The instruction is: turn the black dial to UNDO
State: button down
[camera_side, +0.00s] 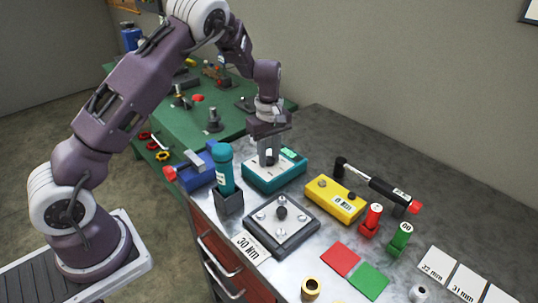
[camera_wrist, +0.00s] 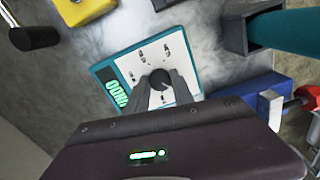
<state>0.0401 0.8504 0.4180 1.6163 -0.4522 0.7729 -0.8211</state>
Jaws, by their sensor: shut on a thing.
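The teal box (camera_side: 262,182) with a white top panel sits on the metal bench. In the wrist view its panel (camera_wrist: 140,58) carries small dark marks around the black dial (camera_wrist: 158,79). A green display (camera_wrist: 117,93) on the box shows lettering that appears to read UNDO, seen rotated. My gripper (camera_side: 268,158) points down over the box. Its two grey fingers (camera_wrist: 162,84) are shut on the black dial, one on each side. In the side view the fingers mostly hide the dial, and the display (camera_side: 291,153) is too small to read.
A black tool (camera_side: 375,185) lies at right. Bare bench shows behind the box.

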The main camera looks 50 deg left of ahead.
aim_at(269, 159)
jog(key=shift+w, duration=0.1)
dwell(0.3)
jog(key=c, duration=1.1)
grip_release()
notch_tip(269, 159, up, 7)
jog(key=shift+r, duration=0.1)
